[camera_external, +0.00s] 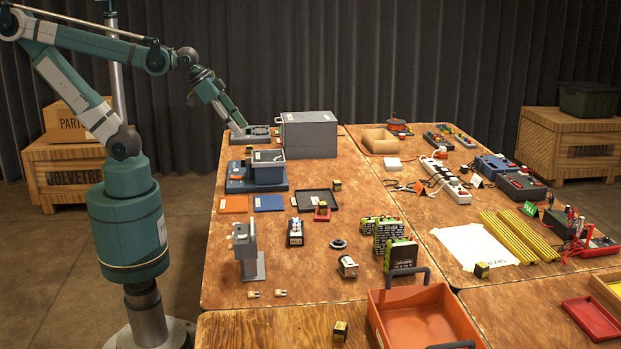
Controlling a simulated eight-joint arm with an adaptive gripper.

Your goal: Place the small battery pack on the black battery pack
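Black battery packs with pale green markings stand grouped right of the table's middle: a front one (402,255), a taller one behind it (387,233) and a lower one at the left (368,223). Several small black-and-yellow blocks lie scattered, one (336,184) near the dark tray, one (482,270) near the white paper, one (340,330) at the front. I cannot tell which item is the small battery pack. My gripper (243,130) is at the table's far left corner, beside a grey box, far from the black packs. Its fingers are too small to read.
The large grey box (309,135) stands right of my gripper. A blue-grey device (258,172), a grey upright fixture (246,250) and an orange-red bin (425,318) with dark handles are obstacles. Power strips (446,180) and yellow rods (520,237) lie at right. Bare wood shows around the fixture.

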